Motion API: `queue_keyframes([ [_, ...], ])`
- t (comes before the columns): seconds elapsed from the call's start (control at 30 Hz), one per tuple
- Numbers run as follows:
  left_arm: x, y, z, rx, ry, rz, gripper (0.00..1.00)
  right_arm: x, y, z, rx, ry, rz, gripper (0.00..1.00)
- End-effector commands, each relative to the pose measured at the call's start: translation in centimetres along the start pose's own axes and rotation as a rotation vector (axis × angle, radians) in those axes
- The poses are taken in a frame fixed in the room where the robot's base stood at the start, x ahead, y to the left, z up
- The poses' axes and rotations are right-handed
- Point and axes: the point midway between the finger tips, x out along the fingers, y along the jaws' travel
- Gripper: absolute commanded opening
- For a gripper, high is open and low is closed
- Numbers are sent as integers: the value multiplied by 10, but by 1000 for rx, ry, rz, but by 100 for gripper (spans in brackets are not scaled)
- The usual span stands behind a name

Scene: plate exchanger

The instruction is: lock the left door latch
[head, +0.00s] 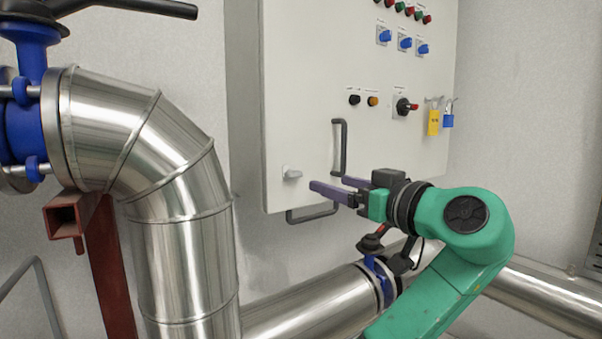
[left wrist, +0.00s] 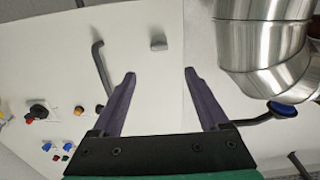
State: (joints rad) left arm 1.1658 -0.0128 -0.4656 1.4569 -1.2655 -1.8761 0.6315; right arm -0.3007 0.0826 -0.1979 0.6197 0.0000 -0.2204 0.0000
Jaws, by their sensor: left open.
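A small grey latch (head: 292,174) sits on the lower left part of the white cabinet door (head: 300,90). It also shows in the left wrist view (left wrist: 158,44), beyond the fingertips and in line with the gap between them. My left gripper (head: 328,184) is open and empty, to the right of the latch and apart from it. Its two purple fingers also show in the left wrist view (left wrist: 160,73). My right gripper is in neither view.
A dark upright handle (head: 343,148) on the door stands close above the fingers. A second dark handle (head: 312,215) shows at the cabinet's lower edge. A large silver pipe (head: 185,250) stands to the left. Yellow (head: 433,123) and blue (head: 448,121) padlocks hang at the right.

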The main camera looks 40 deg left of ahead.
Motion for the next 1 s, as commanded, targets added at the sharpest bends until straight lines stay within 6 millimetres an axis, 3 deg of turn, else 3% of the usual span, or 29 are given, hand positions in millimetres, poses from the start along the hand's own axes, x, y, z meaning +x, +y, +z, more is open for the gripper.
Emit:
queue_keyframes([
  [0.2, 60, 0, -6, 7, 0, -4, 78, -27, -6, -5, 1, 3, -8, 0],
  [0.4, 105, 1, -4, 8, 2, -1, 78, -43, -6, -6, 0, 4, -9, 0],
  [0.53, 117, 1, -2, 5, 1, 1, 78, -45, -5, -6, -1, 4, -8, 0],
  [0.77, 119, 1, 0, 5, 1, 3, 78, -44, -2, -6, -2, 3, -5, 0],
  [0.8, 119, 1, 0, 5, 1, 3, 70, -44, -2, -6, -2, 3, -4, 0],
  [0.9, 119, 1, 0, 5, 0, 3, 32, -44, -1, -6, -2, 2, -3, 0],
  [1.0, 119, 1, 0, 5, 0, 3, 0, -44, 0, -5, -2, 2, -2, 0],
])
